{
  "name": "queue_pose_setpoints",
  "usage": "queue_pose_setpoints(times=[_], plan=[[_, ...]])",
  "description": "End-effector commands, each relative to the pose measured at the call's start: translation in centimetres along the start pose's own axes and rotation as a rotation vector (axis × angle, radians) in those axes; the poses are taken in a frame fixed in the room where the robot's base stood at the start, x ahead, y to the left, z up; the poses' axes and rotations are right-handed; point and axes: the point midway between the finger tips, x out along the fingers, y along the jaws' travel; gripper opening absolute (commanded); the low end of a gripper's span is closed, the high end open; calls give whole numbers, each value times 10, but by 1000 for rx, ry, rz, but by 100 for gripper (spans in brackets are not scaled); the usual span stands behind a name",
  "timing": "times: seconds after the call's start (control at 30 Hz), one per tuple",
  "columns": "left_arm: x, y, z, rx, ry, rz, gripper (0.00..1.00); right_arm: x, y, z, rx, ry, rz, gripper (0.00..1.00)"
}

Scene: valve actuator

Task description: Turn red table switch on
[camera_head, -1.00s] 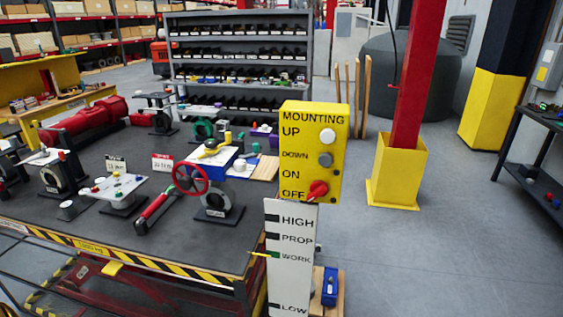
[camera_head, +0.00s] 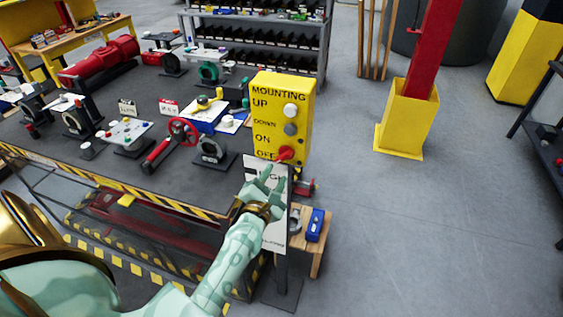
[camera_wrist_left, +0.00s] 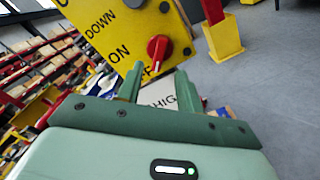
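The red switch (camera_head: 286,153) is a rotary knob low on the yellow control box (camera_head: 281,105), right of the OFF label. Its handle slants down and left, toward OFF. It also shows in the left wrist view (camera_wrist_left: 159,48), straight ahead of the fingers. My left gripper (camera_head: 272,176) is just below and left of the switch, in front of the white height sign. In the left wrist view my left gripper (camera_wrist_left: 159,72) has its two green fingers apart, with nothing between them. The switch appears just beyond the tips, seemingly apart from them. My right gripper is not in view.
Above the switch are a grey button (camera_head: 291,129) and a white button (camera_head: 291,110). The white height sign (camera_head: 275,236) stands below the box. A dark worktable (camera_head: 125,165) with valve parts is at left. Open floor (camera_head: 400,230) lies to the right.

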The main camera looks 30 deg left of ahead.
Motion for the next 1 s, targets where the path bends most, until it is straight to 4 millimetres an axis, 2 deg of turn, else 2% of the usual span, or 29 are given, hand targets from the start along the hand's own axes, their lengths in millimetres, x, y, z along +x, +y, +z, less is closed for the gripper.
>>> queue_pose_setpoints(times=[0.1, 0.3, 0.43, 0.67, 0.7, 0.8, 0.83, 1.0], plan=[[28, -1, 0, -1, -1, 2, 36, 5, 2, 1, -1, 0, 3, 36], [56, -1, -1, 0, 0, 0, 36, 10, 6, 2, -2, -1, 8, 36], [63, -1, 0, 1, 0, -1, 36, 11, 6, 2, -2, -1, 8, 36], [63, -1, 0, 1, 1, -2, 36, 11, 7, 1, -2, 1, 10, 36], [63, -1, 0, 1, 1, -2, 34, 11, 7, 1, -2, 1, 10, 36], [63, -1, 0, 2, 1, -2, 6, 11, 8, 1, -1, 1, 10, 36], [63, -1, 0, 2, 1, -2, 0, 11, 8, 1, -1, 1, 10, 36], [63, -1, 0, 3, 1, -2, 0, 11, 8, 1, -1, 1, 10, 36]])
